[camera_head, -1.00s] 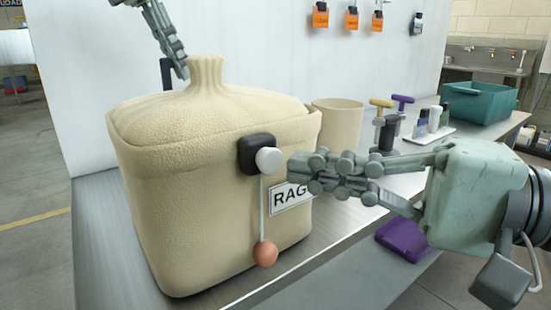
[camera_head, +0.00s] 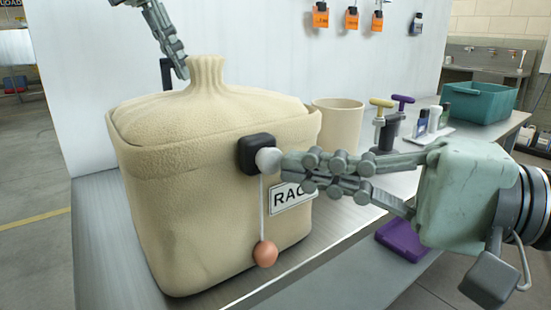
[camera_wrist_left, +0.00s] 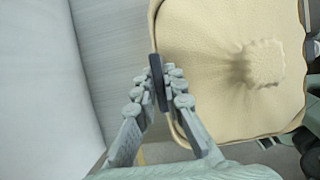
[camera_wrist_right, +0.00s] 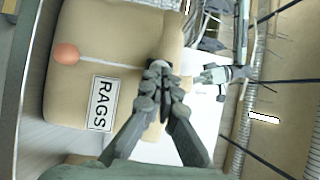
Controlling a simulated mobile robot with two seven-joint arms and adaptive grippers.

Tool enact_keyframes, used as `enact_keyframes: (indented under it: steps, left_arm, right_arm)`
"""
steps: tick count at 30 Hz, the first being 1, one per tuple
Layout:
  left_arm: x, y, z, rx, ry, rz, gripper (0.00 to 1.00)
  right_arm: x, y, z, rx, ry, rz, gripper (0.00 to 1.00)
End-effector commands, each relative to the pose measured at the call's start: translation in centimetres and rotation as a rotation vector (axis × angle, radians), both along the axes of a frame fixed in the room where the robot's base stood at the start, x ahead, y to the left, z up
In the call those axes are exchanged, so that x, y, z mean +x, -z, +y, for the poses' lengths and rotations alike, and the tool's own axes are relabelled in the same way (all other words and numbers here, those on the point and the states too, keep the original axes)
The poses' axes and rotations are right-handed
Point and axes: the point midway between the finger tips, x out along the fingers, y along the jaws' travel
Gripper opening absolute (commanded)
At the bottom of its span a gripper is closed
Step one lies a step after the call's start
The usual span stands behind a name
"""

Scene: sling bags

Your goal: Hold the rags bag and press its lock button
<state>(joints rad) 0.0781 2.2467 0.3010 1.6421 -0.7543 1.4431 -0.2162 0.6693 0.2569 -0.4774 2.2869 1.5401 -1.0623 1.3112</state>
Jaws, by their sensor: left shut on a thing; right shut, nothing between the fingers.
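The rags bag (camera_head: 205,190) is a large cream bag with a gathered top, upright on the metal bench. Its front has a black lock block with a pale round button (camera_head: 268,160), and a white cord hanging down to an orange ball (camera_head: 265,254). A RAGS label (camera_head: 290,197) is partly covered by my right gripper. My left gripper (camera_wrist_left: 160,82) is shut on the dark handle (camera_wrist_left: 158,80) at the bag's edge. My right gripper (camera_head: 287,162) is shut and empty, its tips at the button, seemingly touching it. In the right wrist view the tips (camera_wrist_right: 160,70) cover most of the button.
A cream bin (camera_head: 338,125) stands behind the bag, with purple- and yellow-handled tools (camera_head: 390,120), small bottles and a teal tub (camera_head: 478,102) farther right. A purple item (camera_head: 402,240) lies below my right arm. Orange tags hang on the wall.

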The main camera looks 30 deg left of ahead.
Motion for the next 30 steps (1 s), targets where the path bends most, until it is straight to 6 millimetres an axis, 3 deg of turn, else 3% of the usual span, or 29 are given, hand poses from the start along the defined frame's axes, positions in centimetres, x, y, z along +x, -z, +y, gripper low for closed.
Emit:
enact_keyframes:
  steps: [30]
  left_arm:
    - [0.0, -0.04, -0.02, 0.0, 0.0, -0.001, 0.0]
  right_arm:
    - [0.41, 0.0, 0.77, 0.0, -0.001, 0.001, 0.0]
